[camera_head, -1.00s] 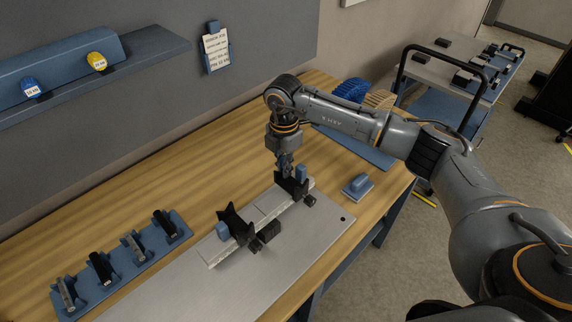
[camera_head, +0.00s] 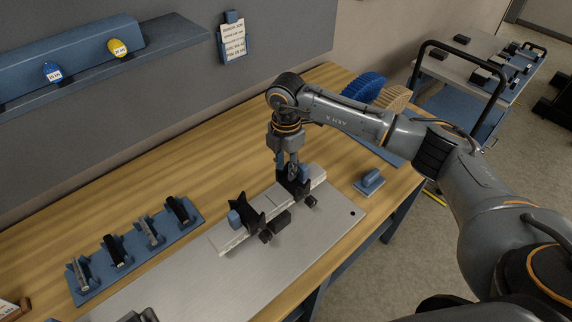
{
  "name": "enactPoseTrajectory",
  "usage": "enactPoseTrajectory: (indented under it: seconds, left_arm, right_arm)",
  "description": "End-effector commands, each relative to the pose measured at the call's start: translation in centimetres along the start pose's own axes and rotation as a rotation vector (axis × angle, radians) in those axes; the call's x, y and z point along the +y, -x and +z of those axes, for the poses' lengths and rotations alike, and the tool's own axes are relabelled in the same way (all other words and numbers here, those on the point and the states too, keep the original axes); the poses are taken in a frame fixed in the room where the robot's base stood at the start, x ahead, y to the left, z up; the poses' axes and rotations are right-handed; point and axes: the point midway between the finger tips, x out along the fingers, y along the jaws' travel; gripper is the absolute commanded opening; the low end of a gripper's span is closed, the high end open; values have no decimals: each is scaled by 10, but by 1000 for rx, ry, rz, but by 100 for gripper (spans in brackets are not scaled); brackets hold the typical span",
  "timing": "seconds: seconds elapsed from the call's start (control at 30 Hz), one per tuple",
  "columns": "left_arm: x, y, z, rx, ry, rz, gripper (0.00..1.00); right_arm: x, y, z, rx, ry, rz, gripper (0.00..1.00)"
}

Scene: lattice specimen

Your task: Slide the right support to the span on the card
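A pale rail (camera_head: 272,204) lies on a grey metal plate (camera_head: 215,288) on the wooden bench. The left support (camera_head: 247,209), black with a blue block, straddles the rail's left part. The right support (camera_head: 298,186), black with a blue piece and a dark knob, sits near the rail's right end. My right gripper (camera_head: 288,170) reaches down onto the right support, its fingers at the top; it appears shut on it, though the contact is partly hidden. The card (camera_head: 233,41) hangs on the grey wall panel; its print is too small to read. My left gripper is not recognisable in view.
A blue rack (camera_head: 137,258) with several dark pieces stands at left. A blue block on a small base (camera_head: 370,182) sits right of the rail. A shelf (camera_head: 160,40) and a cart (camera_head: 455,100) are farther away.

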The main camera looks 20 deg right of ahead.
Motion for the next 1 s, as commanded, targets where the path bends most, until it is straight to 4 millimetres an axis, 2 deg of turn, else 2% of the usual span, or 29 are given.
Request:
enactPoseTrajectory:
  seconds: [0.17,0.83,1.0]
  left_arm:
    - [0,2,0,-1,0,0,47]
    - [-1,35,-2,-3,0,0,47]
    - [-1,38,-2,-2,0,0,47]
  right_arm:
    - [0,3,1,-1,-1,0,34]
    - [0,55,1,-2,0,1,34]
    - [0,61,1,-2,-1,0,34]
